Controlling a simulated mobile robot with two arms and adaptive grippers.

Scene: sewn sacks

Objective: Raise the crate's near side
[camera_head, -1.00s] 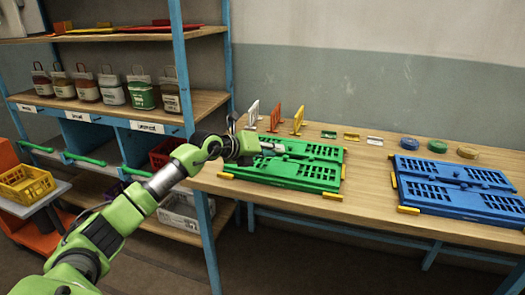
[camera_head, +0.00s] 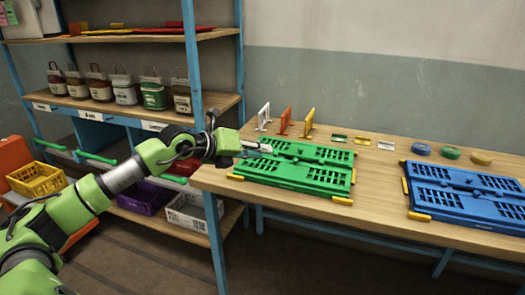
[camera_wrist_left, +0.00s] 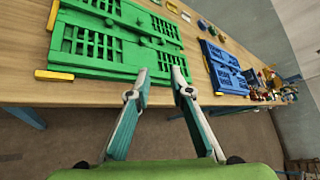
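A green crate (camera_head: 300,176) lies folded flat on the wooden table, its slotted panels face up. A blue crate (camera_head: 468,203), also folded flat, lies to its right. My left gripper (camera_head: 256,147) is above the far left part of the green crate in the head view. In the left wrist view my left gripper (camera_wrist_left: 160,80) has its two fingers apart with nothing between them. The green crate (camera_wrist_left: 105,65) is just beyond the fingertips there; contact cannot be told. The blue crate (camera_wrist_left: 226,68) is further right. My right gripper is in neither view.
Yellow pieces (camera_head: 342,201) sit at the green crate's corners. Small upright frames (camera_head: 285,120), flat labels (camera_head: 362,141) and round discs (camera_head: 451,153) stand behind the crates. A shelf (camera_head: 214,95) with jars rises at the left. The table's front strip is clear.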

